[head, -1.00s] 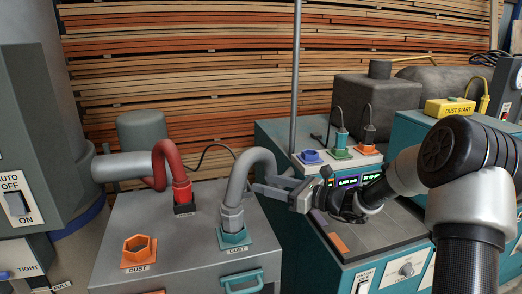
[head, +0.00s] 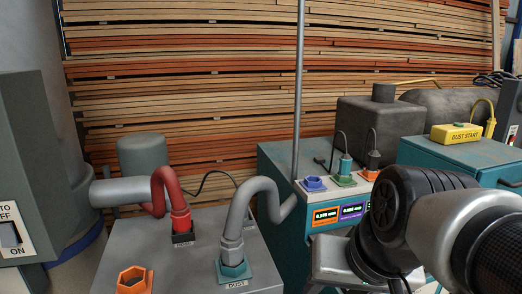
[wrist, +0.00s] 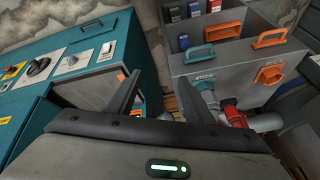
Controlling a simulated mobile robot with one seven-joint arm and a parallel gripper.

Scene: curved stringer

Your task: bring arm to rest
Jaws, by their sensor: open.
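My arm (head: 410,225) is folded at the lower right of the head view, in front of the teal machine. My gripper is not visible there. In the wrist view my gripper (wrist: 157,76) shows two dark fingers spread apart with nothing between them. Beyond the fingers are a teal machine on the left and a grey dust box on the right. The fingers appear clear of both.
A grey hose (head: 240,215) plugs into a teal dust port (head: 234,270), and a red hose (head: 164,190) stands beside it. An orange port (head: 133,281) is at the front left. A teal cabinet (head: 465,158) is at the right. A vertical pole (head: 299,90) rises behind.

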